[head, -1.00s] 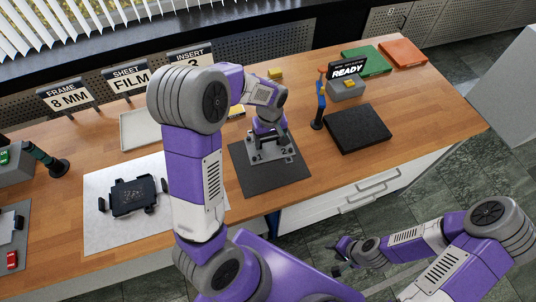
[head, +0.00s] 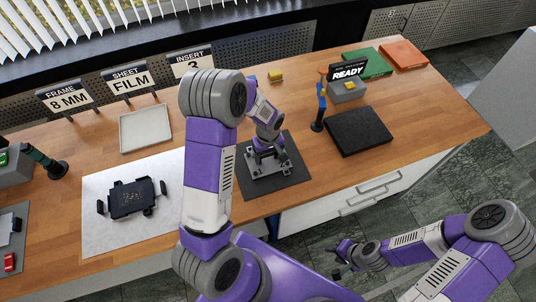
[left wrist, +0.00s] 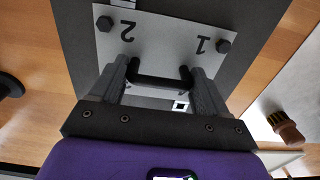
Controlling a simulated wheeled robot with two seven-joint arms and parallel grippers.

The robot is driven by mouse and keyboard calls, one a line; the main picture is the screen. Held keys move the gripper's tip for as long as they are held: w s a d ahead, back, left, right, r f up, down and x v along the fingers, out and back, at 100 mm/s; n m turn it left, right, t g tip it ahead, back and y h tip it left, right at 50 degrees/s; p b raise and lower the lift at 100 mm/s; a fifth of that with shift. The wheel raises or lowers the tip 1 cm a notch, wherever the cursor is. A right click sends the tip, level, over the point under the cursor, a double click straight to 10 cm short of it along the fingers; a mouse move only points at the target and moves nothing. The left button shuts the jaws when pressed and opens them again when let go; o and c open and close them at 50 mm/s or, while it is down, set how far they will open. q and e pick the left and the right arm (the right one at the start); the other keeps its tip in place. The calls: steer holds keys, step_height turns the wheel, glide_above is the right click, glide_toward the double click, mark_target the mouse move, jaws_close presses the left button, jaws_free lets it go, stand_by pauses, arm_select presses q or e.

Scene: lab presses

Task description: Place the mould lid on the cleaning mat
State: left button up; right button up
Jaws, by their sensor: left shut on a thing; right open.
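The mould lid is a light grey plate (head: 262,170) with a dark handle and the numbers 1 and 2, which show in the left wrist view (left wrist: 160,40). My left gripper (head: 266,152) is shut on the handle; its fingers (left wrist: 160,82) stand at both ends of the bar. The lid is over the dark grey cleaning mat (head: 273,190), inside its outline. I cannot tell whether it touches the mat. The mat also shows around the lid in the left wrist view (left wrist: 70,35). My right gripper (head: 340,255) is open and empty, off the table's front.
A black mould part (head: 131,199) lies on a white sheet (head: 100,235) to the left. A pale tray (head: 146,113) is behind it. A black slab (head: 358,131) and an upright blue-handled tool (head: 319,108) stand right of the mat.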

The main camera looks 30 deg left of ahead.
arm_select(q)
steer(key=o, duration=1.1)
steer(key=shift+f, duration=0.1)
steer(key=shift+o, duration=0.2)
step_height(320, 180, up, 12)
steer(key=p, duration=0.1)
steer(key=shift+r, duration=0.2)
